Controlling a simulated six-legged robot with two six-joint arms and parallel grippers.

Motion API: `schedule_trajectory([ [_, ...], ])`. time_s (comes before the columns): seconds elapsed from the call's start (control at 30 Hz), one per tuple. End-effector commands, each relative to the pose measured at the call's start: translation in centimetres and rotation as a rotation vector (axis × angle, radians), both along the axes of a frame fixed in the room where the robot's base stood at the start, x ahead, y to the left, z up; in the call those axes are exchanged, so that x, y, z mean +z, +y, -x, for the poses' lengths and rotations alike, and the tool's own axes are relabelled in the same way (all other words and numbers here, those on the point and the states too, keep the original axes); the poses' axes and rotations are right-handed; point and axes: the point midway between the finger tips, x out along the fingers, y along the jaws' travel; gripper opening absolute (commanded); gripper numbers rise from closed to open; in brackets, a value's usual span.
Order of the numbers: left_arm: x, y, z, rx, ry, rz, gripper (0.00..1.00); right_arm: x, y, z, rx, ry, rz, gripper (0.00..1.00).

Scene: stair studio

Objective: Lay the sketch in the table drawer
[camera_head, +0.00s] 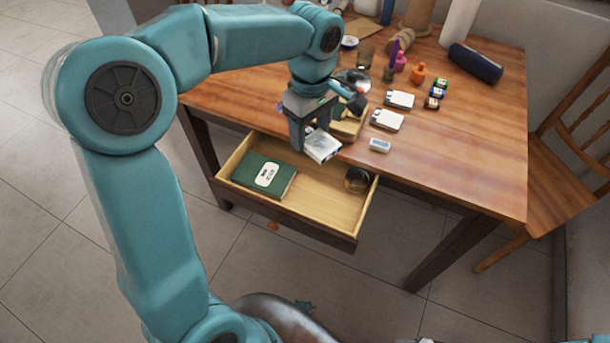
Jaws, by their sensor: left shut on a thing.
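My left gripper (311,131) points down over the back part of the open drawer, by the table's front edge. It is shut on a small white and grey flat piece, which I take to be the sketch (323,147). The sketch is tilted and partly hidden by the fingers; its drawing cannot be made out. The table drawer (310,222) is pulled out and has a pale wooden inside with bare floor in the middle. My right gripper is not in view.
In the drawer, a green book (252,172) with a white label lies left and a round dark glassy thing (357,180) sits right. A chair (570,190) stands right.

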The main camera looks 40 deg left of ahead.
Motion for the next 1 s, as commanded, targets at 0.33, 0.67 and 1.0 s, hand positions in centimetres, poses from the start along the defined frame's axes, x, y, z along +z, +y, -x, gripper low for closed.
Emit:
schedule_trajectory([
  [0.33, -7.6, -0.4, -0.4, -0.011, 0.003, 0.001, 0.30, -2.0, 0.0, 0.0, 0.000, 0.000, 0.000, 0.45],
  [0.67, -15.3, -0.4, -0.3, -0.011, -0.001, 0.001, 0.30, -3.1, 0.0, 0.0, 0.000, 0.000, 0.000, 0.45],
  [1.0, -19.0, -0.3, -0.1, -0.012, 0.000, 0.000, 0.30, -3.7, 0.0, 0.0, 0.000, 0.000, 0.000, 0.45],
])
